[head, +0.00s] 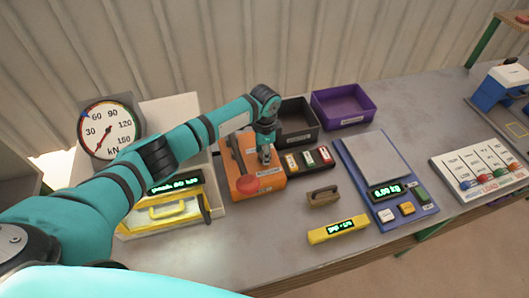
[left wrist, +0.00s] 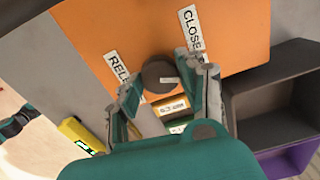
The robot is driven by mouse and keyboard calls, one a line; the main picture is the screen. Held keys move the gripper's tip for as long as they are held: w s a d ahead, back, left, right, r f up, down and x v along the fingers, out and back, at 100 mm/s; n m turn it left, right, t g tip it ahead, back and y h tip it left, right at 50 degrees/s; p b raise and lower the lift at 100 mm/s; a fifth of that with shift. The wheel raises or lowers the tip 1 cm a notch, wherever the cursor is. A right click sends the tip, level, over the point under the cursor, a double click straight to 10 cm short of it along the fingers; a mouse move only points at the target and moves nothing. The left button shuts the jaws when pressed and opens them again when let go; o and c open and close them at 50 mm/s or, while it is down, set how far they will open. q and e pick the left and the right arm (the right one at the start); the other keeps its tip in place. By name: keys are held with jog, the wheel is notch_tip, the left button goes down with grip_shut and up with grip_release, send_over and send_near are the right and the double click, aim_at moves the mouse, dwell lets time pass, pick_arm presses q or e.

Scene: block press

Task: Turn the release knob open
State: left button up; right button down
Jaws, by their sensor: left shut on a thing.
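The release knob (left wrist: 158,76) is a dark round knob with a white pointer line, on an orange box (head: 262,183). In the left wrist view the line points to the right of the picture. A label starting "RELE" (left wrist: 119,68) is left of the knob and a "CLOSE" label (left wrist: 190,30) is at its upper right, partly covered by a finger. My left gripper (head: 265,157) is over the box, and in the left wrist view its fingers (left wrist: 163,82) are on either side of the knob, shut on it. In the head view the gripper hides the knob. My right gripper is not in view.
Black (head: 298,132) and purple (head: 342,118) bins stand behind. Labelled blocks, a brown-handled piece (head: 323,197), a yellow gauge (head: 338,230) and a blue scale (head: 375,214) are to the right. A dial (head: 108,129) is at the left.

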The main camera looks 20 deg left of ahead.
pick_arm(q)
jog(key=shift+w+r+m, duration=0.1)
jog(key=shift+m, duration=0.6)
jog(key=o, duration=1.1)
jog(key=shift+o, duration=0.2)
notch_tip(320, 180, up, 12)
